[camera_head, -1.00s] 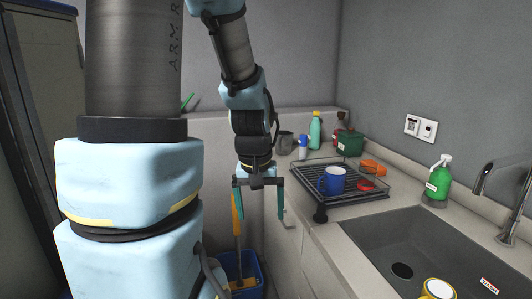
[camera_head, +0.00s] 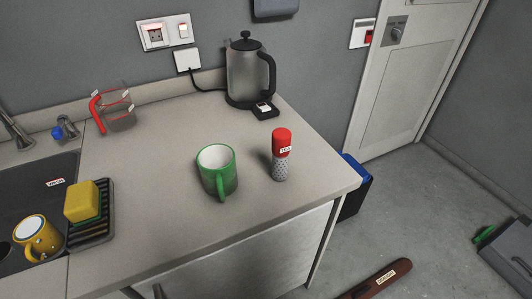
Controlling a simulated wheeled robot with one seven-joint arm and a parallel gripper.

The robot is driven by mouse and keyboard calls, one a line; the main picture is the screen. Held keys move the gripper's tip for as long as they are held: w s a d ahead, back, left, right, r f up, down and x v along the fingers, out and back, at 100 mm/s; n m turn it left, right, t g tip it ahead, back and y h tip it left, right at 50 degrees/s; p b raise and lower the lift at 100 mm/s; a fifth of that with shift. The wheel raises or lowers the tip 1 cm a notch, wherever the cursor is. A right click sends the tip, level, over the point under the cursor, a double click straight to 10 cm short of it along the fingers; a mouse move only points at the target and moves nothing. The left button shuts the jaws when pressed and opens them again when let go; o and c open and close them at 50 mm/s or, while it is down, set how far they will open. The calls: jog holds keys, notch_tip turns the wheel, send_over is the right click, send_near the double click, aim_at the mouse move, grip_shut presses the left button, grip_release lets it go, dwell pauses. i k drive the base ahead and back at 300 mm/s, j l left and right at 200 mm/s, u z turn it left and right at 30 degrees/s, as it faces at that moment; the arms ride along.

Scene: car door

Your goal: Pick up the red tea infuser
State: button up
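The red tea infuser (camera_head: 281,154) stands upright on the counter, right of the middle of the view. It has a red top with a small white label reading TEA and a grey perforated lower part. A green mug (camera_head: 218,172) stands just to its left, apart from it. My gripper is not in view now.
The counter (camera_head: 160,220) ends at a right edge close to the infuser. A kettle (camera_head: 246,72) stands behind it. A measuring jug (camera_head: 117,110), a sponge (camera_head: 82,202) on a rack and a yellow mug (camera_head: 38,236) are at left. A dark bin (camera_head: 354,190) stands beyond the edge.

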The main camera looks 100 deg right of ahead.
aim_at(281, 147)
jog(key=k+z, duration=0.35)
jog(key=k+l+z, duration=0.1)
jog(key=z, duration=1.25)
jog(key=k+l, duration=0.05)
jog(key=l, duration=0.05)
